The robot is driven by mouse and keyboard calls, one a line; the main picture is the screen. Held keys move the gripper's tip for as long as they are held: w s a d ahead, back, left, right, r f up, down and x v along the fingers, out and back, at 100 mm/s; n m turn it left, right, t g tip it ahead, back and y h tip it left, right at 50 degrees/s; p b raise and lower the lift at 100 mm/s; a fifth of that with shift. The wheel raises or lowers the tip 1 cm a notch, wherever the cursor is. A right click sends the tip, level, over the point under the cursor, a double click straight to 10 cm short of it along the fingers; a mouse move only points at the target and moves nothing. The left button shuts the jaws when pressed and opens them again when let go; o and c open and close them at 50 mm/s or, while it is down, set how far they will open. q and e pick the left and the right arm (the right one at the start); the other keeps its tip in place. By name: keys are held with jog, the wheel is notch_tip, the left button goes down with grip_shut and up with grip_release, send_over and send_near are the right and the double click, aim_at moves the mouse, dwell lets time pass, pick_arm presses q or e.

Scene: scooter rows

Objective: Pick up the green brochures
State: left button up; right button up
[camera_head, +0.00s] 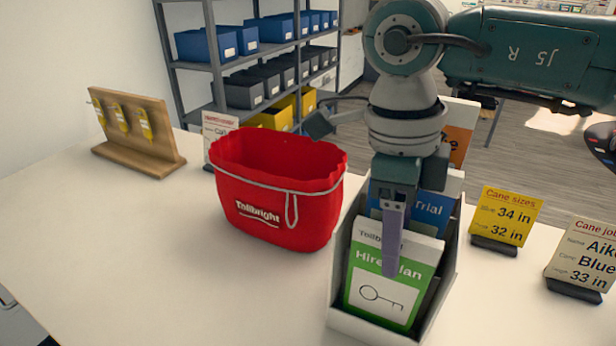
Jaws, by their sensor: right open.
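The green brochures (375,299) stand in the front slot of a stepped pale holder (372,336) on the white table. Their front reads "Hire Plan" above a key drawing, and they lean slightly back. My right gripper (391,268) comes down from above, over the holder, and is open. One purple-grey finger shows in front of the upper part of the green brochures; the other finger is hidden. I cannot tell whether the finger touches them. My left gripper is not in view.
Blue brochures (430,208) and orange ones (459,128) stand behind in the holder. A red bag (275,190) stands close on the left. Yellow (506,214) and cream (585,252) sign cards stand right. A wooden stand (135,140) is far left. The front-left table is clear.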

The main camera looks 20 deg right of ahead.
jog(key=shift+f, duration=0.15)
dwell(0.3)
grip_shut()
dwell(1.2)
